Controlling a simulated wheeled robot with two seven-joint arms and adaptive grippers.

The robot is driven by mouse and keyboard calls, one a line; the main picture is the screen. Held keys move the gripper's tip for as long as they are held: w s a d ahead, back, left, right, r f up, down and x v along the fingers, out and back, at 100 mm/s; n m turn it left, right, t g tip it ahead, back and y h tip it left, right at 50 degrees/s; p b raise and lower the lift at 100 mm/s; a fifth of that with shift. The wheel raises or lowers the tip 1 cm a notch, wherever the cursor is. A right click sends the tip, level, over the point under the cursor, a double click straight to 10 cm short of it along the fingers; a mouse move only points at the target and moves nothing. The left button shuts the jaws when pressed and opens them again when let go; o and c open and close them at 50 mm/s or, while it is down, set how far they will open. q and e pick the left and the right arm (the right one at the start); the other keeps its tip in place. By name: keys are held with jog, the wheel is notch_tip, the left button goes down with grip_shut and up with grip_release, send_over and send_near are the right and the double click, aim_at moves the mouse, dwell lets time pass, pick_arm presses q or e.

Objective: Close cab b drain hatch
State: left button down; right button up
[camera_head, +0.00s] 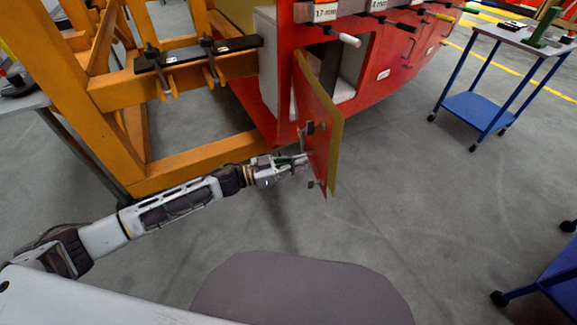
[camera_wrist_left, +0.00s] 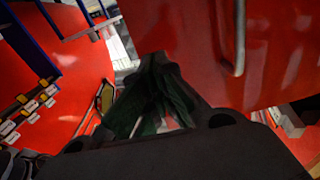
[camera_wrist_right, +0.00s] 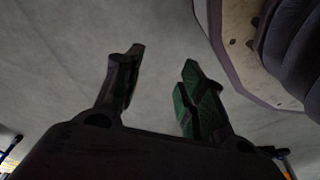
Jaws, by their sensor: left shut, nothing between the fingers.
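The drain hatch (camera_head: 322,125) is a red panel with a yellow edge. It stands swung open from the lower side of the red nosecone (camera_head: 385,80), and an opening (camera_head: 347,75) shows behind it. My left gripper (camera_head: 304,160) is shut and empty at the hatch's outer face, close to its latch fittings; I cannot tell whether it touches. In the left wrist view the shut fingers (camera_wrist_left: 160,85) are in front of the red hatch panel (camera_wrist_left: 275,45), which has a metal handle. My right gripper (camera_wrist_right: 162,62) is open and empty above grey floor.
An orange frame (camera_head: 190,160) stands left of the hatch, close to my left arm. Handled tools (camera_head: 345,38) hang along the nosecone above the opening. A blue cart (camera_head: 480,110) stands at the right back, another blue cart (camera_head: 555,275) at the right front. Floor between is clear.

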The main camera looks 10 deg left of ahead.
aim_at(324, 157)
pick_arm(q)
jog(key=shift+x, duration=2.6)
jog(key=shift+d, duration=0.1)
